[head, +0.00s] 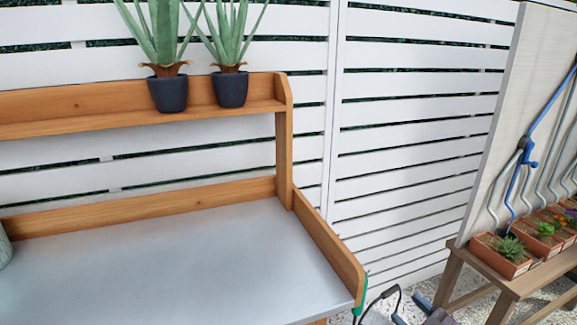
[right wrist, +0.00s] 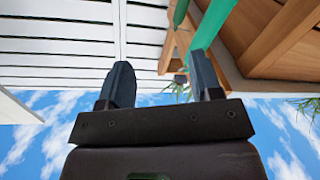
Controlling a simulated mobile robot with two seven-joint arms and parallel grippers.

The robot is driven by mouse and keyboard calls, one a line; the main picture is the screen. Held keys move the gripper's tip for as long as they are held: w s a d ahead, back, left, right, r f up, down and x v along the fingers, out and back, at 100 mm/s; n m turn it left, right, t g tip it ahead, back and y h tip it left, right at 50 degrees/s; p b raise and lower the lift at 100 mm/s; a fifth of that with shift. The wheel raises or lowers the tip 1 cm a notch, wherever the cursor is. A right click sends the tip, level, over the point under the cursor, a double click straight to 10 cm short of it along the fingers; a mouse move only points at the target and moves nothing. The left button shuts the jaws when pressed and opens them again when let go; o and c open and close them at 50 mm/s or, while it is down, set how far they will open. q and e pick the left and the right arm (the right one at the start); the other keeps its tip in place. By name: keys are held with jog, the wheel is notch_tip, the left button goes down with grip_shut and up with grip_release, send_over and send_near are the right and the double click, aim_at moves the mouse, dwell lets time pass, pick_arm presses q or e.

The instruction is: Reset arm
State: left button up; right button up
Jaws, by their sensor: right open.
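My right gripper (head: 424,311) shows only in part at the bottom edge of the head view, to the right of the potting table. In the right wrist view my right gripper (right wrist: 163,78) is open, its two dark fingers well apart with nothing held between them. A green strip (right wrist: 211,24) shows just beyond the tip of the right-hand finger; I cannot tell whether they touch. My left gripper is not in view.
The potting table (head: 200,265) has a clear grey top and wooden edges. Two potted aloes (head: 168,92) (head: 230,88) stand on its shelf. A green thing (head: 360,296) hangs at its right corner. A bench (head: 465,265) with planters (head: 500,254) stands right. A white slatted fence (head: 415,130) is behind.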

pick_arm(q)
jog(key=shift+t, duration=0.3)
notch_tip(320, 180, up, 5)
jog(key=p, duration=0.6)
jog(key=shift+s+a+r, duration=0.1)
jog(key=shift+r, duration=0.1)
pick_arm(e)
jog(key=s+f+m+g+h, duration=0.2)
jog(key=s+m+h, duration=0.2)
jog(key=s, duration=1.2)
jog(key=s+f+m+g+h, duration=0.3)
jog(key=s+m+h, duration=0.1)
jog(key=s, duration=1.2)
jog(key=shift+f+m, duration=0.25)
jog(key=shift+m, duration=0.15)
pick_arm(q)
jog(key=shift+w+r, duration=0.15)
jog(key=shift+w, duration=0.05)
pick_arm(e)
jog(key=shift+a, duration=0.15)
